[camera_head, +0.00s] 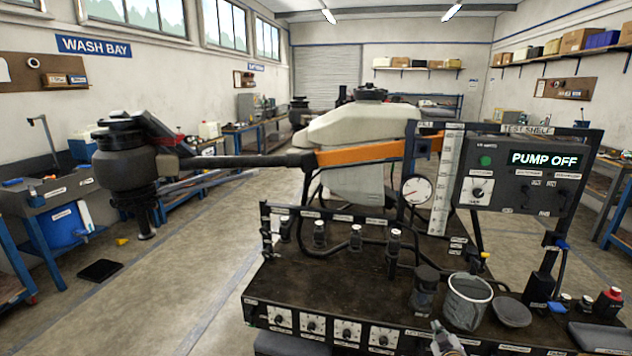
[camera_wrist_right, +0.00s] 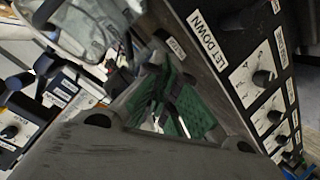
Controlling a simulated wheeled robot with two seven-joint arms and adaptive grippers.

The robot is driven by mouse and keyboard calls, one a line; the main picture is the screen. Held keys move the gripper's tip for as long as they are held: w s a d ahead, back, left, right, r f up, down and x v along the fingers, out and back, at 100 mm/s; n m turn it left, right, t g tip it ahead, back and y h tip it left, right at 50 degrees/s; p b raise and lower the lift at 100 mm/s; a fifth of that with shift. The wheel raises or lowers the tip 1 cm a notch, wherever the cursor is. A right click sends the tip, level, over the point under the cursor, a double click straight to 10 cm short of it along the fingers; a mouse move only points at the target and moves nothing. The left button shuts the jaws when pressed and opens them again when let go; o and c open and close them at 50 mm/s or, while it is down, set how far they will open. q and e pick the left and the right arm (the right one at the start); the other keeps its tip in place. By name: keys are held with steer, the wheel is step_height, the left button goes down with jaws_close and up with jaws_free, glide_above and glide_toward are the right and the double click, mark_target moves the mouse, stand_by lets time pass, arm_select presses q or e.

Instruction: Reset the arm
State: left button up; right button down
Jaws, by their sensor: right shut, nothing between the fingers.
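My right gripper (camera_head: 445,345) shows at the bottom edge of the head view, just in front of the front edge of the dark test bench (camera_head: 330,275). Only its tip end is in that view. In the right wrist view its green-padded fingers (camera_wrist_right: 175,105) are together with nothing between them. They are close to a dark panel with a "LET DOWN" label (camera_wrist_right: 207,40) and several knobs. I cannot tell whether the fingers touch it. My left arm and gripper do not show.
A grey beaker (camera_head: 468,302), a dark jar (camera_head: 424,290) and a round dish (camera_head: 512,310) stand near the right gripper. A control box reading "PUMP OFF" (camera_head: 545,159) is above. A spray drone with a pale tank (camera_head: 355,140) is behind the bench. Floor at left is mostly clear.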

steer(key=s+a+f+m+g+y, duration=0.1)
steer(key=s+f+g, duration=0.1)
steer(key=s+f, duration=0.7)
steer(key=s+a+f+g, duration=0.2)
steer(key=s+f, duration=0.3)
steer(key=f, duration=0.7)
steer(key=s+a+f+m+g+y, duration=0.1)
steer(key=s+f+g, duration=0.1)
steer(key=s+f, duration=0.7)
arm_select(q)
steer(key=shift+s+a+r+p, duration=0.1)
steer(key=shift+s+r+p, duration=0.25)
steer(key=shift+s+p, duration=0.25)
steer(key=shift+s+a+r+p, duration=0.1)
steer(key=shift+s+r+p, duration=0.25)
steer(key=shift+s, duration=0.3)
arm_select(e)
steer(key=s+a+f+g, duration=0.1)
steer(key=s+f, duration=0.3)
steer(key=s, duration=0.7)
steer(key=s+a+f+g, duration=0.1)
steer(key=s+f+g, duration=0.2)
steer(key=s, duration=0.8)
steer(key=s+a+f+g, duration=0.1)
steer(key=s+f+g, duration=0.1)
steer(key=s+f, duration=0.5)
steer(key=s, duration=0.5)
steer(key=shift+a+f, duration=0.25)
steer(key=shift+a, duration=0.05)
